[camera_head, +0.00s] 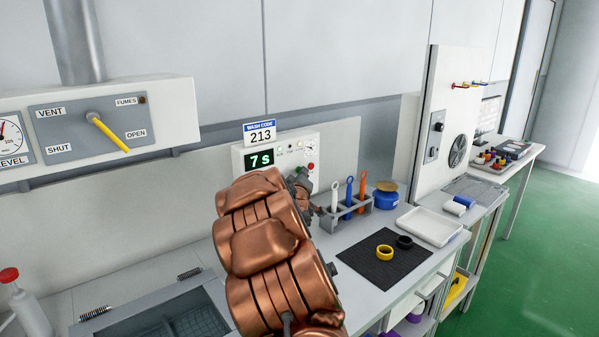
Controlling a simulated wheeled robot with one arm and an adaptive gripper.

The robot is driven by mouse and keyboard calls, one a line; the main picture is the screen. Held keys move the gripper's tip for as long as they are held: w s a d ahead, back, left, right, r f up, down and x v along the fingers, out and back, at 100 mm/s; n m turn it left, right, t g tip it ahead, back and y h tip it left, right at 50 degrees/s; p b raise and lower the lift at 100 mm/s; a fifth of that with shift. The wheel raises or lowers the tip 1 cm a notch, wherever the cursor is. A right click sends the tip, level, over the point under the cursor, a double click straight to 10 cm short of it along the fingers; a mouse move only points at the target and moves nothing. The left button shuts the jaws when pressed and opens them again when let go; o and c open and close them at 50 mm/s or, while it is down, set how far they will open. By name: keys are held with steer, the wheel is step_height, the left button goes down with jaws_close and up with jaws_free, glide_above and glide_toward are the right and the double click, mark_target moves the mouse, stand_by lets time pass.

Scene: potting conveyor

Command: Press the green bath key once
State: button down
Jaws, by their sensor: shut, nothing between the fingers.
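A white control box (237,160) stands against the back wall of the bench. Its dark display (259,160) reads "7 s" in green. Small lamps or buttons (291,149) sit right of the display, and a red button (311,166) is near the right edge. I cannot make out the green bath key for certain; the lower part of the panel is hidden behind my arm. My gripper (301,180) is shut and empty, in front of the lower right of the panel. I cannot tell whether it touches the panel.
A sign (261,134) above the box reads "WASH CODE 213". To the right stand a grey rack (326,222) with coloured tools, a blue jar (385,199), a black mat (378,270) with rings and a white tray (428,226). A sunken basin (165,315) lies left.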

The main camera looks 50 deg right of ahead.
stand_by(0.4)
steer(key=shift+s+a+b, duration=0.25)
steer(key=shift+s+b, duration=0.1)
steer(key=shift+s, duration=0.35)
steer(key=shift+s+a+b, duration=0.2)
steer(key=shift+s, duration=0.6)
steer(key=shift+s+a+b, duration=0.15)
steer(key=shift+s+a, duration=0.1)
steer(key=shift+s, duration=0.6)
steer(key=shift+s+a+b, duration=0.2)
steer(key=shift+s, duration=0.6)
